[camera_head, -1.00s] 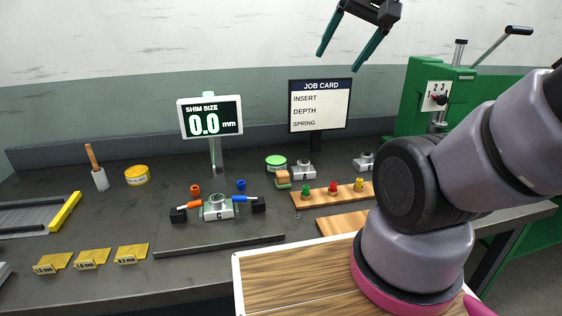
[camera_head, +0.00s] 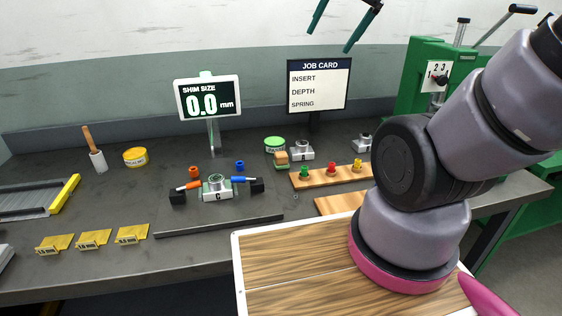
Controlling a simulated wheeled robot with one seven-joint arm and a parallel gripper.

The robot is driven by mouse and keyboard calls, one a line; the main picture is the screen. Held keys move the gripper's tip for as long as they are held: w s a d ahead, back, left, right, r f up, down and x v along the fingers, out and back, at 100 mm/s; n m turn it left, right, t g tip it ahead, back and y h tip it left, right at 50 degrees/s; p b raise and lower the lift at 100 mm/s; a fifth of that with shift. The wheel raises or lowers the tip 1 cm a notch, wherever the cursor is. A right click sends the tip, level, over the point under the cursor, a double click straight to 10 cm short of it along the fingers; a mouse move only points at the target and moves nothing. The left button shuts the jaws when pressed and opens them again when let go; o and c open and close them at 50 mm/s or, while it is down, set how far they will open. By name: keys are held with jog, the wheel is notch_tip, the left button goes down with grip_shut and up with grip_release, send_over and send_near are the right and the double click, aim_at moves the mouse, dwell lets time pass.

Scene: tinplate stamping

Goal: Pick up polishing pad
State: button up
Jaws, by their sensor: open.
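The polishing pad seems to be the small tan block with a green lower part (camera_head: 281,159) on the dark workbench, beside a green-lidded tin (camera_head: 275,145) and left of a metal fixture block (camera_head: 301,151). My gripper (camera_head: 331,41) is at the top edge of the picture, high above the bench, with only its two dark teal fingers showing. The fingers are spread apart with nothing between them. The gripper's body is cut off by the frame.
A job card sign (camera_head: 319,86) and a shim size display (camera_head: 209,98) stand behind the pad. A wooden strip with coloured knobs (camera_head: 318,179) lies to its right. A clamped block marked C (camera_head: 217,189) is front left. A green press (camera_head: 423,70) stands at right.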

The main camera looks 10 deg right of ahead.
jog(key=w+a+f+m+g+y, duration=0.15)
jog(key=w+f+m, duration=0.3)
jog(key=w, duration=0.45)
jog(key=m+g, duration=0.5)
jog(key=m, duration=0.3)
send_over(282, 154)
jog(key=d, duration=0.4)
notch_tip(282, 154, down, 27)
jog(key=x, duration=0.5)
jog(key=shift+w+d+f, duration=0.1)
jog(key=shift+w+d, duration=0.05)
jog(key=shift+w, duration=0.25)
jog(key=x, duration=0.4)
jog(key=shift+s+a+f, duration=0.25)
jog(key=shift+a, duration=0.15)
jog(key=shift+a+f, duration=0.25)
jog(key=shift+f, duration=0.35)
grip_shut()
notch_tip(282, 154, up, 10)
jog(key=shift+r, duration=0.1)
